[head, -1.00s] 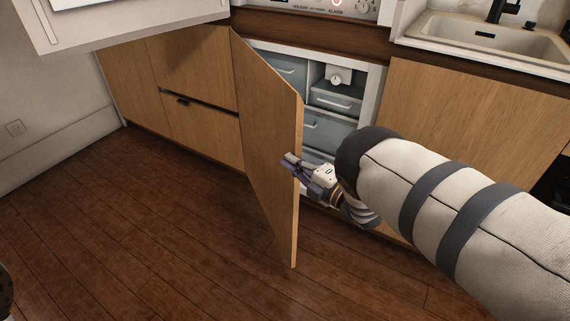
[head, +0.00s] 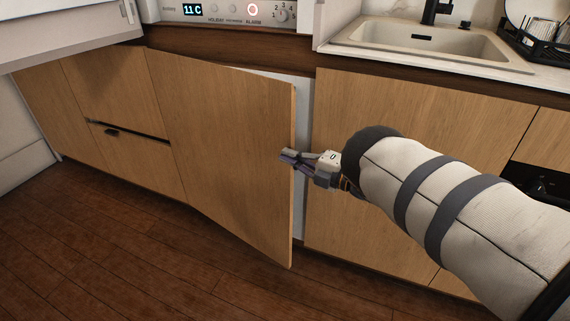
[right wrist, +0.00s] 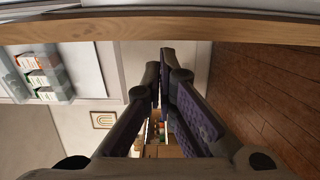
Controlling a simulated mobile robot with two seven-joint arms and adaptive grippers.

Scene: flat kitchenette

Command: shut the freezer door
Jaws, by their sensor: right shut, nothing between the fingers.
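The freezer door (head: 225,150) is a tall wooden panel in the head view, hinged on its left side. It stands slightly ajar, its right edge out from the cabinet front. A strip of the white freezer body (head: 303,150) shows past that edge; the drawers inside are hidden. My right gripper (head: 286,157) is shut and empty, at the door's right edge with its fingertips over the outer face. I cannot tell whether it touches. In the right wrist view the shut fingers (right wrist: 164,70) lie below a wooden edge (right wrist: 160,32) crossing the top. My left gripper is not in view.
A control panel (head: 235,12) reading 11 C sits above the door. A sink (head: 430,42) is in the counter at right. Wooden cabinet fronts (head: 405,135) flank the door. The wooden floor (head: 110,240) in front is clear.

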